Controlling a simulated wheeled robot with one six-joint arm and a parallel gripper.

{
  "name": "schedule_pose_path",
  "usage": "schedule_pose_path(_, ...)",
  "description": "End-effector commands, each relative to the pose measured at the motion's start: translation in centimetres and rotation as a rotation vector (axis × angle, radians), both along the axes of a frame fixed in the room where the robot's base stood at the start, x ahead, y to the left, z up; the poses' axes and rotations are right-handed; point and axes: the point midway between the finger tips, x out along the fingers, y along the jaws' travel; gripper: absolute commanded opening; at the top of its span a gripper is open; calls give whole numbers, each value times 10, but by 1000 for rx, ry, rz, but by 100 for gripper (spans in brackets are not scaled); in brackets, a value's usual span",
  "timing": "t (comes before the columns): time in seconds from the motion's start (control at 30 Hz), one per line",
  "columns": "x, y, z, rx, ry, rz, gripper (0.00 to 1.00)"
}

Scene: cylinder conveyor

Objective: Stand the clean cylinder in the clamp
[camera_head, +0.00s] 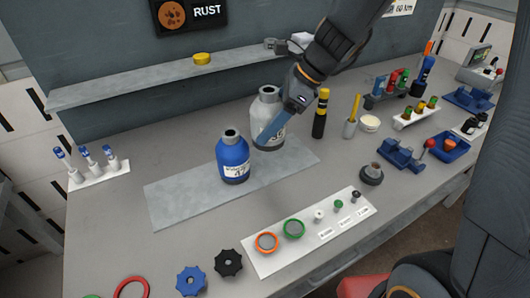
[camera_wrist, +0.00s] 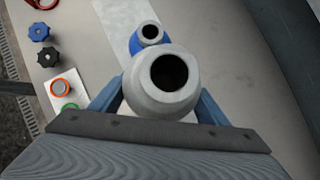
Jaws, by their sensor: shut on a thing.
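My gripper (camera_head: 267,133) is shut on a pale grey cylinder (camera_head: 267,97), with a blue finger across its body. The grey cylinder is upright at the back of the grey mat; I cannot tell whether it touches it. In the wrist view the grey cylinder (camera_wrist: 163,78) fills the middle, open neck facing the camera, between the blue fingers. A blue cylinder (camera_head: 233,158) stands upright on the mat, in front and to the left. No rust shows on the visible sides of either. A blue vise-like device (camera_head: 402,153) at the right may be the clamp.
The grey mat (camera_head: 170,200) lies mid-bench. A yellow-banded black bottle (camera_head: 320,115) stands just right of my gripper. A white strip with rings (camera_head: 272,262) lies in front, beside black and blue knobs. A dark round fitting (camera_head: 371,173) stands right. A shelf (camera_head: 130,87) runs behind.

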Motion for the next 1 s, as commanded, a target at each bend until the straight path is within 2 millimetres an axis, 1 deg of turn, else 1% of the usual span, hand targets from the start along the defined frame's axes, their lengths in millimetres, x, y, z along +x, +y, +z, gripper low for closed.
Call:
schedule_pose_path(0.03, -1, 0, -10, 1, 5, -1, 15)
schedule_pose_path(0.1, -1, 0, -25, 1, 5, 0, 15)
schedule_pose_path(0.2, -1, 0, -42, 2, 4, -1, 15)
schedule_pose_path(0.3, 0, 0, -54, 0, 1, 0, 15)
schedule_pose_path(0.53, 0, 0, -68, 1, 1, 0, 15)
schedule_pose_path(0.8, 0, 0, -99, 1, 1, 0, 15)
schedule_pose_path(0.9, 0, 0, -104, 1, -1, 1, 15)
schedule_pose_path(1.0, 0, 0, -105, 1, -2, 0, 15)
